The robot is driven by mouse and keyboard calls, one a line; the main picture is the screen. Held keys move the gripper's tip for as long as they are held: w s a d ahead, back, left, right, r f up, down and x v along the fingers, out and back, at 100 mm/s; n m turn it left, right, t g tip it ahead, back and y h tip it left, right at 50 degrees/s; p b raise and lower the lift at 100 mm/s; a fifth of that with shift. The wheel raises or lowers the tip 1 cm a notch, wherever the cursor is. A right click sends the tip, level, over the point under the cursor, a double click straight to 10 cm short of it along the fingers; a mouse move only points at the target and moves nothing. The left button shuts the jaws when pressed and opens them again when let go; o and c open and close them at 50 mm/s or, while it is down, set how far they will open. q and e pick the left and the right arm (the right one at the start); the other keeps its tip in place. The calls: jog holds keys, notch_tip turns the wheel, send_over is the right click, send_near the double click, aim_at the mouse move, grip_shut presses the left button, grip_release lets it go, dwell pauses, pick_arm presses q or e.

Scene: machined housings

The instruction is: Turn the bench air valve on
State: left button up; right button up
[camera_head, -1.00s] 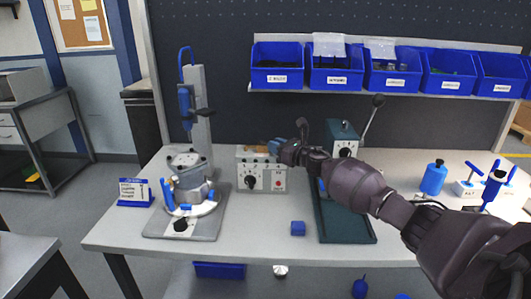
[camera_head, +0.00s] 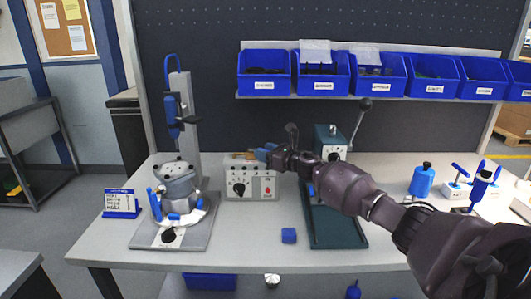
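A pale control box (camera_head: 263,190) with a black dial, a red button and small dark marks stands at the middle back of the bench. A small brass-coloured fitting (camera_head: 238,155) sits on its top, with a small blue piece beside it; this looks like the air valve, but it is too small to be sure of its handle's position. My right gripper (camera_head: 264,153) reaches in from the right to the top of the box, at the blue piece. Its fingers are small and partly hidden, so I cannot tell whether they touch or hold it. My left gripper is out of view.
A press stand with a housing (camera_head: 178,187) is left of the box. A dark green lever press (camera_head: 335,232) stands under my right arm. Blue bins (camera_head: 264,72) hang above. The bench front is mostly clear.

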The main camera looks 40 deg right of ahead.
jog(key=shift+s+d, duration=0.2)
jog(key=shift+s, duration=0.45)
jog(key=v, duration=0.9)
jog(key=shift+s, duration=0.25)
